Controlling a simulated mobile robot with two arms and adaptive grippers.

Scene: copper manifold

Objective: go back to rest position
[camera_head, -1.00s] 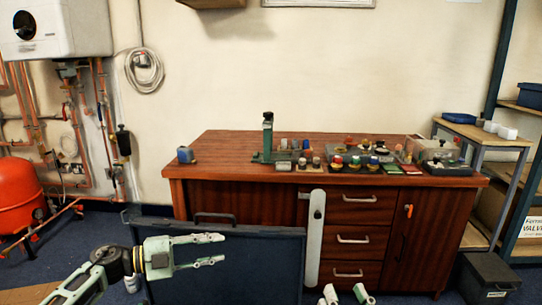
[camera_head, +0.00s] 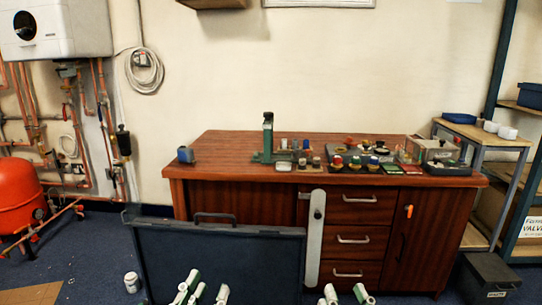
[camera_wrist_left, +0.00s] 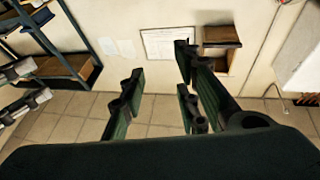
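My left gripper (camera_head: 205,290) is at the bottom edge of the head view, fingers pointing up, in front of the dark panel. In the left wrist view my left gripper (camera_wrist_left: 159,65) has its two fingers apart with nothing between them. My right gripper (camera_head: 346,294) is at the bottom edge, right of the left one. Only its fingertips show, apart and with no object visible between them. Both grippers are low in the picture and clear of the wooden bench (camera_head: 245,192). The rest of both arms is out of the head view.
Fittings and a green stand (camera_head: 268,137) sit on the bench top. A dark panel with a handle (camera_head: 215,240) stands in front of the bench. A white jar (camera_head: 132,282) is on the floor. A red tank (camera_head: 18,195) is left, shelving (camera_head: 505,100) right.

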